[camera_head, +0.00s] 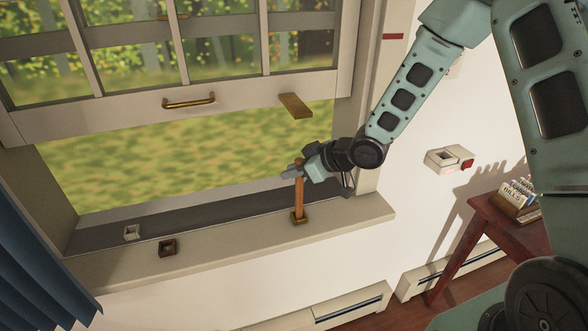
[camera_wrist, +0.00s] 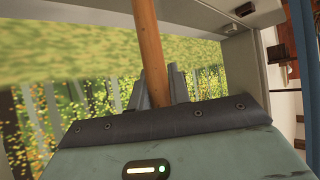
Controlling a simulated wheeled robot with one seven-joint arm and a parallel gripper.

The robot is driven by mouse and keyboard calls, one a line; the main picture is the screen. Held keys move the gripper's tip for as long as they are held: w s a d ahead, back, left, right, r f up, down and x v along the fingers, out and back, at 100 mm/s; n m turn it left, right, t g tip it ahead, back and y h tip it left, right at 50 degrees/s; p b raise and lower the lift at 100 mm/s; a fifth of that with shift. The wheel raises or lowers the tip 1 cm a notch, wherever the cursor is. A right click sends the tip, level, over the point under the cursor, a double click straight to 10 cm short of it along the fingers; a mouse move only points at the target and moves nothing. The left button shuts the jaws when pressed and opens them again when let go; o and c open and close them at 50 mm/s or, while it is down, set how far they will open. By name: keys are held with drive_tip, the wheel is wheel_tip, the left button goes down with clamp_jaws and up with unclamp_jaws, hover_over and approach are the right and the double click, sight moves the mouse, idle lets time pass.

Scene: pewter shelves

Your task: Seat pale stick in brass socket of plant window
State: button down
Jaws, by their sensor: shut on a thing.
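An orange-brown wooden stick (camera_head: 299,198) stands nearly upright on the window sill. It is not clearly pale. My gripper (camera_head: 298,171) is shut on its upper part. Its lower end meets the small brass socket (camera_head: 299,217) on the sill; I cannot tell how deep it sits. In the wrist view the stick (camera_wrist: 150,45) runs up between my fingers (camera_wrist: 160,88), and its ends are out of sight. The window sash (camera_head: 120,113) is raised above the opening, with a brass handle (camera_head: 189,101).
A tan wooden piece (camera_head: 295,105) juts below the sash. A blue curtain (camera_head: 40,270) hangs at left. A wall box (camera_head: 446,159) and red table (camera_head: 490,222) are at right.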

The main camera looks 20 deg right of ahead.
drive_tip(key=shift+f, duration=0.25)
drive_tip(key=c, duration=1.3)
unclamp_jaws()
drive_tip(key=shift+r, duration=0.1)
drive_tip(key=v, duration=1.2)
drive_tip(key=s+a+r+g+h, duration=0.1)
drive_tip(key=s+a, duration=0.3)
drive_tip(key=s, duration=0.5)
drive_tip(key=s+a+r+g+h, duration=0.1)
drive_tip(key=s+a+g+h, duration=0.3)
drive_tip(key=s, duration=0.4)
drive_tip(key=s+a+r+m+g+h, duration=0.1)
drive_tip(key=s+a+r+g+h, duration=0.1)
drive_tip(key=s, duration=0.7)
drive_tip(key=shift+s+a+g+p, duration=0.2)
drive_tip(key=shift+a+g, duration=0.05)
drive_tip(key=shift+a, duration=0.35)
drive_tip(key=shift+s+a+g+p, duration=0.15)
drive_tip(key=shift+a+g, duration=0.1)
drive_tip(key=shift+a, duration=0.35)
